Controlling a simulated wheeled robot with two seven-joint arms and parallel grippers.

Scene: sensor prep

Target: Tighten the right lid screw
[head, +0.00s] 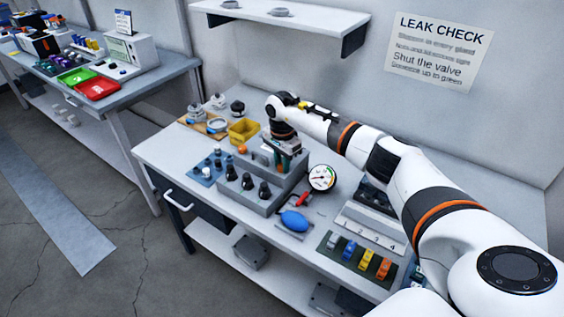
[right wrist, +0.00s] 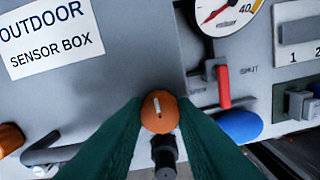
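The grey sensor box (head: 262,207) stands on the bench in the head view, and its lid (right wrist: 100,80) carries an "OUTDOOR SENSOR BOX" label. The right lid screw (right wrist: 158,112) is an orange round head with a white line, at the lid's right front corner in the right wrist view. My right gripper (right wrist: 159,108) has its green fingers on both sides of this screw, seemingly touching it. The left lid screw (right wrist: 10,139), also orange, shows at the left edge. In the head view my right gripper (head: 284,160) points down over the box. My left gripper is out of view.
Black glands (head: 248,181) line the box front. A pressure gauge (head: 321,177), a red valve handle (right wrist: 223,87) and a blue bulb (head: 294,221) lie close on the right. A yellow bin (head: 243,131) stands behind left. A shelf (head: 290,17) hangs above.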

